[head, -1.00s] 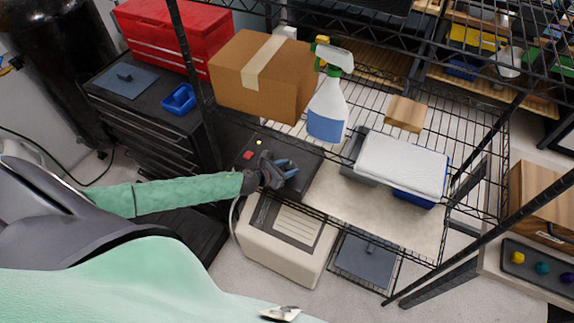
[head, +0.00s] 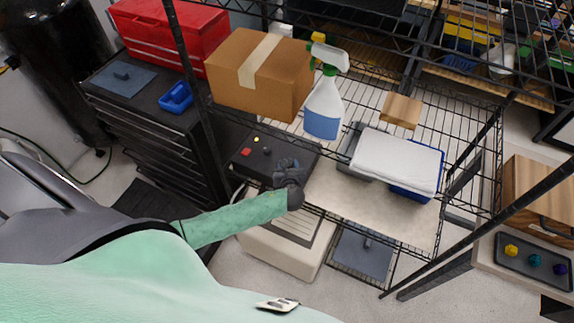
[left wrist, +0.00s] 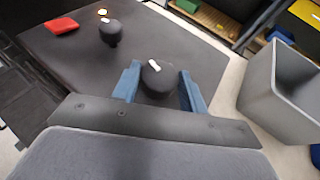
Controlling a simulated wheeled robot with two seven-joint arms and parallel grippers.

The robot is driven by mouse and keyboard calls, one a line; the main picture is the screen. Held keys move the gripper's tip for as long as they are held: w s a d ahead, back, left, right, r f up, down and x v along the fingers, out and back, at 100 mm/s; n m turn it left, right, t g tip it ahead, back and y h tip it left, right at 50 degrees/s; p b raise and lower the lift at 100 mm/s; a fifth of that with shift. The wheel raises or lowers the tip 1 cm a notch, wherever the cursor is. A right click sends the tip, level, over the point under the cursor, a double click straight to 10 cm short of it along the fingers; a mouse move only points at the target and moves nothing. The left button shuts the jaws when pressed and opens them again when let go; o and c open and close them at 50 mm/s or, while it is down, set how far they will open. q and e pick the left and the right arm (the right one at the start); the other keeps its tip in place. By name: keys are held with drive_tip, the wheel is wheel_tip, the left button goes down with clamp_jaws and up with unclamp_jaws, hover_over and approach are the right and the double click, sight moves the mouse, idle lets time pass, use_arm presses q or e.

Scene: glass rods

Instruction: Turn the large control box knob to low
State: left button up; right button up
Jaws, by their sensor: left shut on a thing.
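The dark control box (head: 255,170) sits on the wire shelf in the head view; its top fills much of the left wrist view (left wrist: 190,55). The large round black knob (left wrist: 158,80) with a white mark stands on it. The mark is on the knob's far part and slants slightly to the upper left. My left gripper (left wrist: 158,90) is shut on this knob, with a blue finger on each side. In the head view my left gripper (head: 287,167) hides the knob. No low label is readable. My right gripper is not in view.
The box also bears a small knob (left wrist: 110,32), a red button (left wrist: 61,26) and a lit yellow lamp (left wrist: 102,12). A grey bin (left wrist: 275,90) is to the right. A spray bottle (head: 324,105) and a cardboard box (head: 260,75) stand behind. A black shelf post (head: 190,80) rises at left.

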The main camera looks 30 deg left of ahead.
use_arm(q)
drive_tip(key=shift+w+d+n+g+y, duration=0.1)
drive_tip(key=shift+d+n+g+y, duration=0.1)
drive_tip(key=shift+n+g+y, duration=0.7)
drive_tip(key=shift+n+y, duration=0.6)
drive_tip(key=shift+g, duration=0.3)
drive_tip(key=o, duration=1)
drive_tip(key=shift+c, duration=0.2)
